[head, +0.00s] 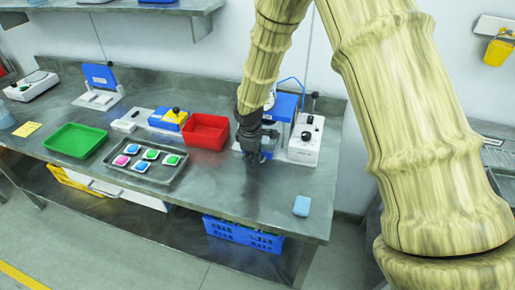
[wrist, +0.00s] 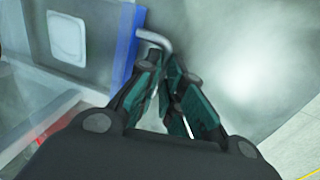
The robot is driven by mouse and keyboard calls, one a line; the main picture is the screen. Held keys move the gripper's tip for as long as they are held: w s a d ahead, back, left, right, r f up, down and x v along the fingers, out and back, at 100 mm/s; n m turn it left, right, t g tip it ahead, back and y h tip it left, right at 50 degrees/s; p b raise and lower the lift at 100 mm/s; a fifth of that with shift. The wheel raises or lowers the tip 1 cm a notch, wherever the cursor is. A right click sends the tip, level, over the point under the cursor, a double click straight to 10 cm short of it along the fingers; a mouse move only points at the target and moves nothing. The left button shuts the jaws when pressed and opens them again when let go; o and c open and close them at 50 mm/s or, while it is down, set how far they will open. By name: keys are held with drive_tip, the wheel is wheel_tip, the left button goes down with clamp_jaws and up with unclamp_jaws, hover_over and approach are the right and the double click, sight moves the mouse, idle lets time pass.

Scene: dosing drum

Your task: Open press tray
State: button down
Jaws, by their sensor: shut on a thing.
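The press is a blue and white machine (head: 284,106) on the steel bench, partly hidden behind my arm and gripper. Its tray shows in the wrist view as a grey slab with a pale square recess (wrist: 68,38) and a blue edge strip (wrist: 123,45). A bent grey handle (wrist: 152,37) sticks out from the blue edge. My gripper (wrist: 171,65) has its fingers closed around the end of this handle. In the head view my gripper (head: 254,150) is low in front of the press and hides most of the tray.
A red bin (head: 205,133) stands just left of my gripper. A dark tray (head: 168,171) with several coloured pads and a green bin (head: 75,140) lie further left. A white box with knobs (head: 306,140) stands to the right. The bench front is clear except for a light-blue block (head: 301,206).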

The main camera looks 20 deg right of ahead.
drive_tip(key=s+a, duration=0.1)
drive_tip(key=s, duration=0.1)
drive_tip(key=s+a, duration=0.2)
drive_tip(key=s, duration=0.1)
drive_tip(key=s+a, duration=0.2)
drive_tip(key=shift+s+a+r, duration=0.1)
drive_tip(key=shift+s+r, duration=0.15)
drive_tip(key=shift+r, duration=0.05)
drive_tip(key=c, duration=1.7)
unclamp_jaws()
drive_tip(key=shift+s, duration=0.1)
drive_tip(key=shift+o, duration=0.7)
drive_tip(key=shift+f, duration=0.15)
wheel_tip(320, 180, up, 12)
drive_tip(key=s+a, duration=0.1)
drive_tip(key=shift+s, duration=0.3)
drive_tip(key=shift+f, duration=0.1)
